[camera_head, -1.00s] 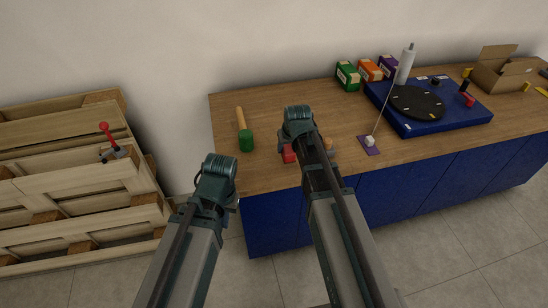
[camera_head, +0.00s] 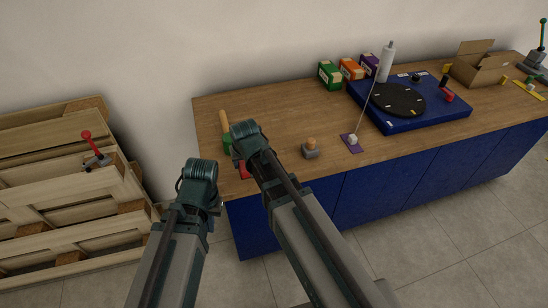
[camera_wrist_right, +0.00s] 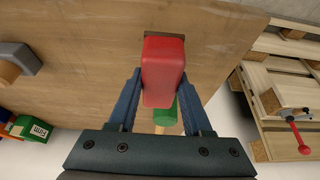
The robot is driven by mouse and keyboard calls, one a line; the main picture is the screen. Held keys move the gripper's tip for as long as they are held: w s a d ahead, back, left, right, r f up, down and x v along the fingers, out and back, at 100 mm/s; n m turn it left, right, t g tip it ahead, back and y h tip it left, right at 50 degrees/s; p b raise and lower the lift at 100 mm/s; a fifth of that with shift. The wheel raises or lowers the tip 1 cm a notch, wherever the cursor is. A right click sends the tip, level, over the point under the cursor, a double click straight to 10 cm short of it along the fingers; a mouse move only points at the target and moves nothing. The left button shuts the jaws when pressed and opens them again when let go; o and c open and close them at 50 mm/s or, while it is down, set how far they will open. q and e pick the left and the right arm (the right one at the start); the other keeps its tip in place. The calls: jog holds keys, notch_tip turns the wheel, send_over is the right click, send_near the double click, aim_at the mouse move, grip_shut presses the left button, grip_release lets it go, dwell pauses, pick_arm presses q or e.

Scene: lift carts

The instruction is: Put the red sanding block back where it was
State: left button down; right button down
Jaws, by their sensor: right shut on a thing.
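The red sanding block (camera_wrist_right: 163,70) is between the fingers of my right gripper (camera_wrist_right: 163,103) in the right wrist view, which is shut on it. A brown strip (camera_wrist_right: 172,35) shows at the block's far end. In the head view only a small red part of the block (camera_head: 245,171) shows, near the table's front left, mostly hidden by my right arm. I cannot tell whether it touches the wooden top (camera_head: 285,115). My left gripper (camera_head: 200,175) is low, in front of the table's left end; its fingers do not show clearly.
A green-headed mallet (camera_head: 224,122) lies close by, partly hidden by my right arm. Farther right are a purple pad (camera_head: 351,146) and a blue turntable base (camera_head: 440,119). Pallets (camera_head: 60,190) stand at left.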

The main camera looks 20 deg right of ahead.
jog(key=w+d, duration=0.1)
jog(key=d, duration=0.2)
jog(key=w+d, duration=0.2)
jog(key=d, duration=0.2)
jog(key=w+d+f+b, duration=0.1)
jog(key=d, duration=0.2)
jog(key=shift+w+d, duration=0.4)
jog(key=f+b, duration=0.1)
jog(key=f, duration=0.1)
jog(key=f+b, duration=0.1)
jog(key=b, duration=0.1)
jog(key=shift+w+d+f, duration=0.15)
jog(key=shift+d+f, duration=0.25)
jog(key=shift+f+b, duration=0.1)
jog(key=shift+b, duration=0.3)
jog(key=shift+c, duration=1.6)
grip_release()
